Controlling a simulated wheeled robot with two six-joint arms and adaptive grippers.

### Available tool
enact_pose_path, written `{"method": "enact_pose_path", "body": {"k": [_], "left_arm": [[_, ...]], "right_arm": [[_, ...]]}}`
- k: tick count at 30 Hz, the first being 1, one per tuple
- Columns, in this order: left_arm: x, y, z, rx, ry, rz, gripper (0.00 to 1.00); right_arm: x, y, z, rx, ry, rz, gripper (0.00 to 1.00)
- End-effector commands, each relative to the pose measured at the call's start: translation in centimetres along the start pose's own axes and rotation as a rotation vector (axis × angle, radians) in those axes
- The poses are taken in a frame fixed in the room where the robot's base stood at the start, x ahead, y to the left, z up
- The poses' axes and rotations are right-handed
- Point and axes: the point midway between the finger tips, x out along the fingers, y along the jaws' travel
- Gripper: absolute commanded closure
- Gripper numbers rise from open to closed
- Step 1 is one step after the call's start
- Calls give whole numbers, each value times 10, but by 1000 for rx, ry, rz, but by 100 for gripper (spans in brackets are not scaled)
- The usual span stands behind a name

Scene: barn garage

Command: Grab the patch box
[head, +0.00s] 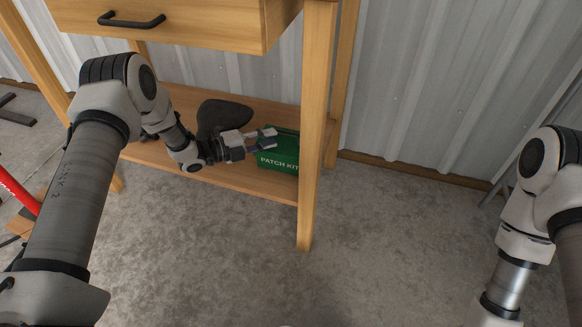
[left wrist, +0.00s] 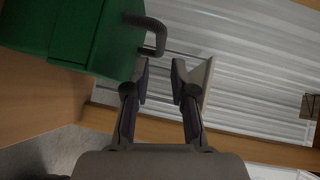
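The patch box (head: 278,161) is a green case marked "PATCH KIT" on the lower shelf of the wooden bench, beside its front right leg. My left gripper (head: 268,138) is at the box's upper left part, its fingers reaching toward the box top. In the left wrist view the green box (left wrist: 75,35) fills the upper left, and its dark curved handle (left wrist: 158,38) stands just beyond the fingertips. My left gripper (left wrist: 160,80) is open there, with nothing between its fingers. I cannot tell whether a finger touches the box. My right gripper is out of view.
A dark bicycle saddle (head: 222,115) stands on the shelf (head: 235,178) just left of the box, close to my left gripper. The bench leg (head: 314,130) and the drawer (head: 180,22) border the space. The concrete floor in front is clear.

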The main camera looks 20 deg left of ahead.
Motion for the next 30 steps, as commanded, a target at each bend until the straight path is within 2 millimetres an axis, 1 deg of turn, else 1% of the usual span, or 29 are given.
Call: {"method": "enact_pose_path", "body": {"k": [1, 5, 8, 10, 13, 15, 19, 20, 21, 22, 30], "left_arm": [[8, 2, 0, 5, 3, 0, 75], [24, 2, 0, 0, 2, 0, 75], [39, 6, 2, 1, 1, 0, 75], [53, 8, 2, 1, 3, 0, 75], [68, 4, 2, -1, 1, 1, 75], [70, 2, 2, -4, -1, 1, 75], [70, 0, 2, -5, -2, 1, 75], [70, 0, 2, -5, -1, 1, 79], [70, 0, 2, -5, -1, 1, 93], [70, 0, 2, -5, -1, 1, 100], [70, 0, 2, -5, -2, 1, 100]], "right_arm": [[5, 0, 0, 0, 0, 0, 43], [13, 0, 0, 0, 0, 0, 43], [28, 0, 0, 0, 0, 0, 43], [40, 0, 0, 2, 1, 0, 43], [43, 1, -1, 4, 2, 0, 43], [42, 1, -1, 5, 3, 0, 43], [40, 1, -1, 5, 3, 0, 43], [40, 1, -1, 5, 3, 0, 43], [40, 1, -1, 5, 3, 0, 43], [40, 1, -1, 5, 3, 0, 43], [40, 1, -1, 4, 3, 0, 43]]}}
